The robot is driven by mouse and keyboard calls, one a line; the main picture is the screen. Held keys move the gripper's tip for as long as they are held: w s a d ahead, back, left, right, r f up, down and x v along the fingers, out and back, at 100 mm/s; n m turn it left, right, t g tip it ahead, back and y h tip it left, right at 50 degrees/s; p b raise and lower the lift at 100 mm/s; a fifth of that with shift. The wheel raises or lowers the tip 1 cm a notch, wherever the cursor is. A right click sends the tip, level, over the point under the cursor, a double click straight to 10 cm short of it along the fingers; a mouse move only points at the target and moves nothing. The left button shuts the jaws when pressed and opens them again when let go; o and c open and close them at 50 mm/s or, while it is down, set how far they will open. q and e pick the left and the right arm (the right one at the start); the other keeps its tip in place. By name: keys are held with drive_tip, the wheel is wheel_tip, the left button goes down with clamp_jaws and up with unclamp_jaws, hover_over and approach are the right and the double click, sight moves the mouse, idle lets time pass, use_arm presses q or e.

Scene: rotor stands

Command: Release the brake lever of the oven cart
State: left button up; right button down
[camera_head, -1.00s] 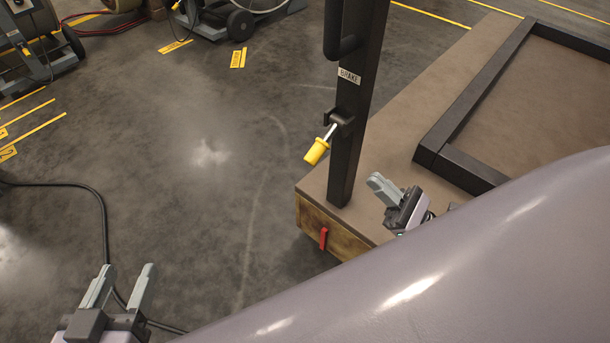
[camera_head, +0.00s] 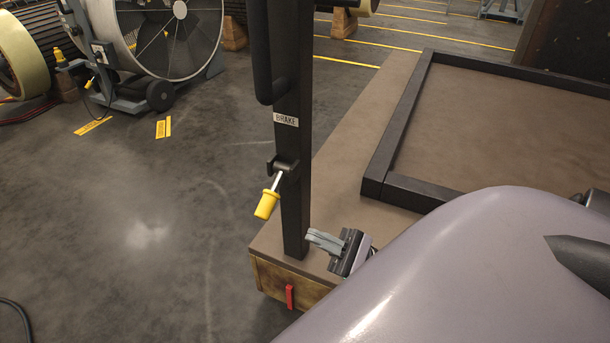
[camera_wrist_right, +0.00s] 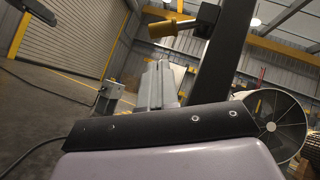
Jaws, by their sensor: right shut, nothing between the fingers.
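The brake lever (camera_head: 268,201) has a yellow grip on a short metal rod and hangs tilted down to the left from a bracket on the cart's black post (camera_head: 296,135). A "BRAKE" label (camera_head: 286,119) is on the post above it. My right gripper (camera_head: 316,240) is shut and empty, below and to the right of the lever, close to the post's foot and apart from the lever. In the right wrist view the yellow grip (camera_wrist_right: 172,28) shows above the shut fingers (camera_wrist_right: 158,82). My left gripper is out of view.
The cart's brown deck (camera_head: 345,160) carries a black frame (camera_head: 400,125). A red tab (camera_head: 289,296) is on the deck's front edge. A large fan-like wheel (camera_head: 168,35) stands at the back left.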

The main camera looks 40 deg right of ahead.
sight(273, 192)
drive_tip(key=x, duration=0.9)
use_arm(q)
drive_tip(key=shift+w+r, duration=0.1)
